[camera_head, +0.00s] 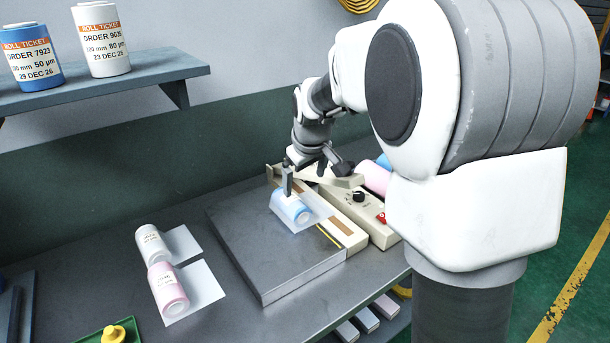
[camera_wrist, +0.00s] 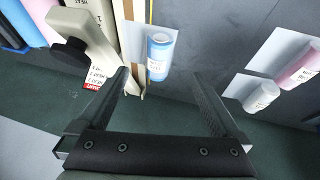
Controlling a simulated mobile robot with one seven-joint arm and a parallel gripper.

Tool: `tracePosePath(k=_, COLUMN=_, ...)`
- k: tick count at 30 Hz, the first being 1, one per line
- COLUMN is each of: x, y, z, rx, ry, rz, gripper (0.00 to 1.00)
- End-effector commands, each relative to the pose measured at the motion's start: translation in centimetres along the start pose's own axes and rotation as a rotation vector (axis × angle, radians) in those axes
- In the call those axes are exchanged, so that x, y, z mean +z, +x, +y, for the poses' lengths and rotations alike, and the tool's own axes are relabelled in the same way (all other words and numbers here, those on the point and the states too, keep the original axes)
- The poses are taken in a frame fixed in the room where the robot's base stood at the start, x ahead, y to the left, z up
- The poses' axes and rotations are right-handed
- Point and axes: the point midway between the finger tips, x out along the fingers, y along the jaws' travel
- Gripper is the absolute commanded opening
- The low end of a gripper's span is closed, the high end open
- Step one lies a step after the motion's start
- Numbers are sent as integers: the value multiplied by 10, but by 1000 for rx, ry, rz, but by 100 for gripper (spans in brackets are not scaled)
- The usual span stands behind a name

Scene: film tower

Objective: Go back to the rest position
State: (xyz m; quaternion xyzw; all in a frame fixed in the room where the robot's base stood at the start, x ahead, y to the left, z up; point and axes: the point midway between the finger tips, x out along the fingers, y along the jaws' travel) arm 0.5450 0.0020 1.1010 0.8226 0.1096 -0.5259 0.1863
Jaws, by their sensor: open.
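My gripper (camera_head: 303,178) is above the far part of the grey platform (camera_head: 240,250) on the bench, close to a blue roll (camera_head: 291,212). The blue roll lies on a pale sheet on the platform. In the wrist view my gripper (camera_wrist: 165,95) has its two fingers wide apart with nothing between them. The blue roll (camera_wrist: 159,55) lies beyond the fingertips there, apart from them as far as I can tell. The arm's large white links cover much of the right side in the head view.
A beige sealer (camera_head: 358,197) with a knob and red switch stands right of the platform. A white roll (camera_head: 150,243) and a pink roll (camera_head: 166,290) lie on sheets at left. A shelf (camera_head: 110,82) holds two labelled rolls above. A green tray (camera_head: 112,334) sits at the front.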

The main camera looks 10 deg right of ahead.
Motion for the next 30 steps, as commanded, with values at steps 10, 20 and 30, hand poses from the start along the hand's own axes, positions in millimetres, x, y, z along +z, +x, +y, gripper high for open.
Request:
tracePosePath(k=10, x=32, y=-63, z=-11, rx=-14, ry=87, rz=20, gripper=100)
tracePosePath(k=20, x=113, y=-145, z=-47, rx=-27, ry=250, rz=45, gripper=100)
tracePosePath(k=30, x=198, y=-183, z=-86, rx=-12, ry=393, rz=58, gripper=100)
